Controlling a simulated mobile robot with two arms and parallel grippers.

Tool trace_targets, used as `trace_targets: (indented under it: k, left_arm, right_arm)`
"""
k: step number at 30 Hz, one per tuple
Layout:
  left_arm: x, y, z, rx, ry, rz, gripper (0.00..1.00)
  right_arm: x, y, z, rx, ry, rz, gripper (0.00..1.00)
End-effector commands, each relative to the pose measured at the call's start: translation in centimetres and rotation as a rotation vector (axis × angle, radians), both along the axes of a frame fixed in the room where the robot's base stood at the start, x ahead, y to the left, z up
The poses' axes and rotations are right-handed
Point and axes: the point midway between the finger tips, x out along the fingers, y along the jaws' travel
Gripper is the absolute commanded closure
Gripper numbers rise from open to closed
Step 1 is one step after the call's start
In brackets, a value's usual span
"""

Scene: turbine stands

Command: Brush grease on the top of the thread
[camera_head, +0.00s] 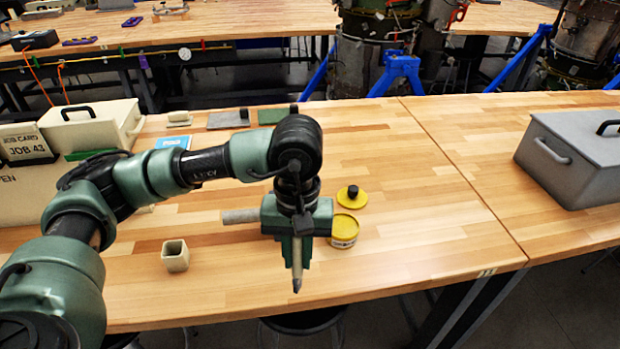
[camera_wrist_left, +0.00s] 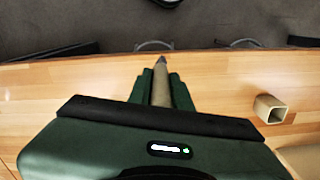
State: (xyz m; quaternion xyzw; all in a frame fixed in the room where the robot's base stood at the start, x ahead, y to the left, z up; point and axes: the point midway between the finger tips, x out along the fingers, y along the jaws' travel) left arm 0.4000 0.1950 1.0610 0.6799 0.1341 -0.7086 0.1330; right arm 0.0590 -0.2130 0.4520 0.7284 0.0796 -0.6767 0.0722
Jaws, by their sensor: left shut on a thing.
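My left gripper (camera_head: 297,244) points down above the front part of the wooden table and is shut on a brush (camera_head: 297,275). The brush has a pale handle and a dark pointed tip. In the left wrist view the brush (camera_wrist_left: 161,88) sits between the green fingers (camera_wrist_left: 161,95), its tip toward the table's edge. An open yellow tin (camera_head: 344,231) stands just right of the gripper. Its yellow lid (camera_head: 352,200) with a black knob lies behind it. A grey cylinder (camera_head: 239,216) lies left of the gripper, partly hidden; I cannot tell whether it is threaded. My right gripper is not visible.
A square beige cup (camera_head: 175,256) stands at the front left; it also shows in the left wrist view (camera_wrist_left: 270,109). A grey case (camera_head: 570,150) stands at the right. A beige case (camera_head: 95,125) and flat plates (camera_head: 228,120) are at the back left. The table's right middle is clear.

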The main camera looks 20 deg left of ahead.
Motion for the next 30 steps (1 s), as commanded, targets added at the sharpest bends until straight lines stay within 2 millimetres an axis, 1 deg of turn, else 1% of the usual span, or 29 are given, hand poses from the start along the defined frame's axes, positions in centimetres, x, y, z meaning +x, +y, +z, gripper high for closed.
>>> trace_targets:
  k: [1,4,5,6,8,9,12,15,18,21,23,26,30]
  left_arm:
    - [1.6,-0.2,0.5,-0.006,0.020,0.155,1.00]
    - [4.5,-0.3,1.5,-0.029,0.074,0.525,1.00]
    - [5.4,-0.2,1.8,-0.039,0.089,0.641,1.00]
    - [6.6,-0.2,2.2,-0.055,0.110,0.792,1.00]
    - [8.3,0.0,2.9,-0.085,0.137,1.019,1.00]
    - [9.4,0.1,3.3,-0.108,0.152,1.166,1.00]
    - [11.8,0.4,4.4,-0.174,0.180,1.500,1.00]
    - [13.7,0.7,5.3,-0.239,0.192,1.768,1.00]
    - [15.1,1.0,6.0,-0.294,0.195,1.961,1.00]
    - [16.0,1.2,6.4,-0.328,0.192,2.081,1.00]
    - [16.3,1.3,6.5,-0.340,0.191,2.123,1.00]
    - [16.5,1.3,6.5,-0.349,0.189,2.155,1.00]
    - [16.5,1.3,5.8,-0.348,0.190,2.157,1.00]
  right_arm:
    - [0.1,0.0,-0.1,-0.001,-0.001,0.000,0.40]
    - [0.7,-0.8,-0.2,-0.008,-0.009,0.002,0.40]
    - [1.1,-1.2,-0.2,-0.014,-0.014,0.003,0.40]
    - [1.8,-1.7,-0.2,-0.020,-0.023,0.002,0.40]
    - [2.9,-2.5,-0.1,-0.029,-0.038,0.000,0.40]
    - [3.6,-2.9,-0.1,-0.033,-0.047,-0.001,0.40]
    - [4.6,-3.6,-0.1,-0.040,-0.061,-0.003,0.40]
    - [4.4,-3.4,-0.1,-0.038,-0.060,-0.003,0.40]
    - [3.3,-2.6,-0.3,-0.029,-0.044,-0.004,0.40]
    - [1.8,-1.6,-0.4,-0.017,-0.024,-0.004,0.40]
    - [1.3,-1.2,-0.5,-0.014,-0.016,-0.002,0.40]
    - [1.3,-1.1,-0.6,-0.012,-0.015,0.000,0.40]
    - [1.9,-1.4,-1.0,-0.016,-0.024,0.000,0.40]
